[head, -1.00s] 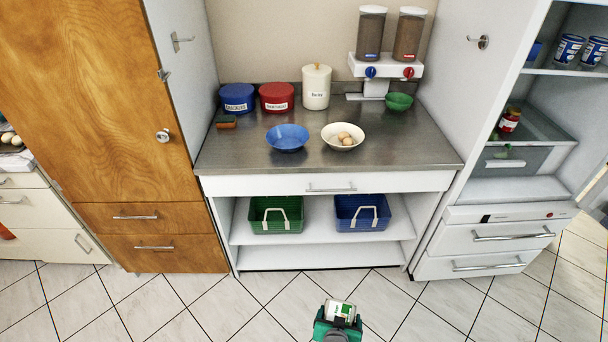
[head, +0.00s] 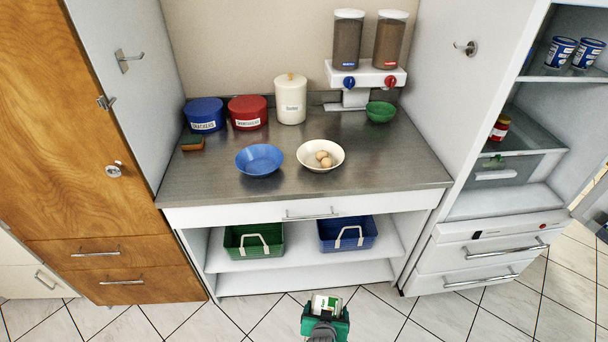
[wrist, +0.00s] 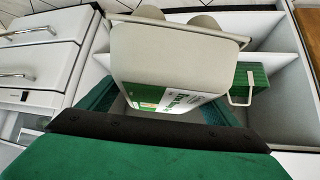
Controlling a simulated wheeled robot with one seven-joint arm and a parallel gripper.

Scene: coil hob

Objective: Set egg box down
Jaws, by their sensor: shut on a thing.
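The egg box (head: 325,305) is pale grey with a green and white label. My gripper (head: 325,318) is shut on it and holds it up in front of the counter, over the floor. In the wrist view the egg box (wrist: 175,65) fills the middle between the green fingers, with rounded tops showing at its upper edge. The steel countertop (head: 400,165) is beyond my gripper and has bare room at its front and right.
On the countertop stand a blue bowl (head: 260,160), a cream bowl (head: 305,163) with eggs, a green bowl (head: 380,112), canisters and a dispenser (head: 366,75). Green (head: 254,241) and blue (head: 347,233) baskets sit on the shelf below. An open cabinet stands at right.

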